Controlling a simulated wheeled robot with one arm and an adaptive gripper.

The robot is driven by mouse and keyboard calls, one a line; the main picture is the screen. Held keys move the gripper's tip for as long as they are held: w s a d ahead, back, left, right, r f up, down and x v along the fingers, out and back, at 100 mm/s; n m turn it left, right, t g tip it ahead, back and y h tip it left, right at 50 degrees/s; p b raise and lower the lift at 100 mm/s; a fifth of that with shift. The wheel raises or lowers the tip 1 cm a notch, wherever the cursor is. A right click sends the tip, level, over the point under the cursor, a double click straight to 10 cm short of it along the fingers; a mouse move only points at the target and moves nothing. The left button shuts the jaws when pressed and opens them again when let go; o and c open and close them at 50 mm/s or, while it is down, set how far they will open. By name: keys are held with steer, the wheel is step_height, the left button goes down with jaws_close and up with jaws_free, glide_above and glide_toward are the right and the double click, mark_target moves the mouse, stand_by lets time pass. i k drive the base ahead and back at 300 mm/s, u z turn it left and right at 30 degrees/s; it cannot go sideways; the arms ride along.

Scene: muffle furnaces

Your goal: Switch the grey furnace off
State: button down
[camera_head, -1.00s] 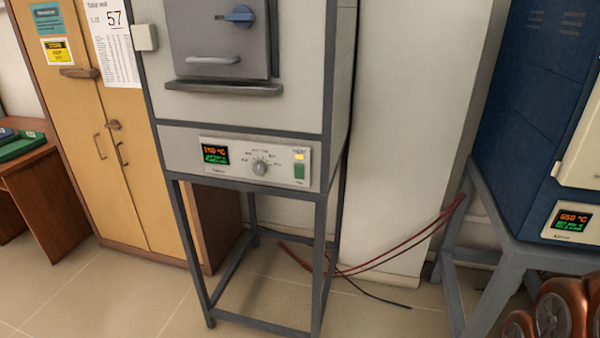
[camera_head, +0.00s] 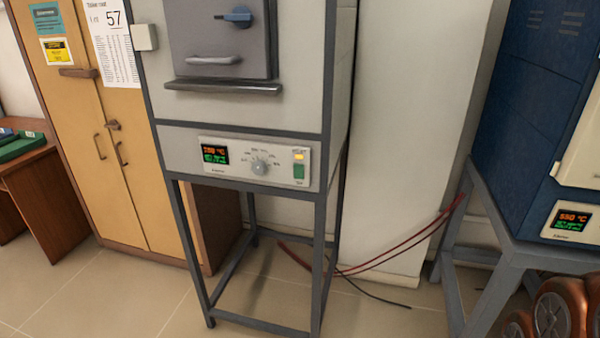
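The grey furnace (camera_head: 237,105) stands on a dark grey metal frame left of the middle. Its door is shut, with a blue latch knob (camera_head: 238,16) at the top. The control panel (camera_head: 228,171) below the door has a lit display (camera_head: 215,154) with orange and green text, too small to read surely. It has a round grey dial (camera_head: 259,166) in the middle. At its right end are a lit yellow-orange lamp (camera_head: 299,156) and a green rocker switch (camera_head: 299,172) below it. My gripper is not in view.
A blue furnace (camera_head: 528,120) with its own lit display (camera_head: 571,217) stands at the right. Red and black cables (camera_head: 400,245) run between the two stands. A wooden cabinet (camera_head: 120,150) is at the left. The tiled floor (camera_head: 120,295) in front is clear.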

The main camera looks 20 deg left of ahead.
mark_target(299, 172)
steer(key=u, duration=0.5)
steer(key=k, duration=1.2)
steer(key=u, duration=1.45)
steer(key=i, duration=1.95)
steer(key=z, duration=0.25)
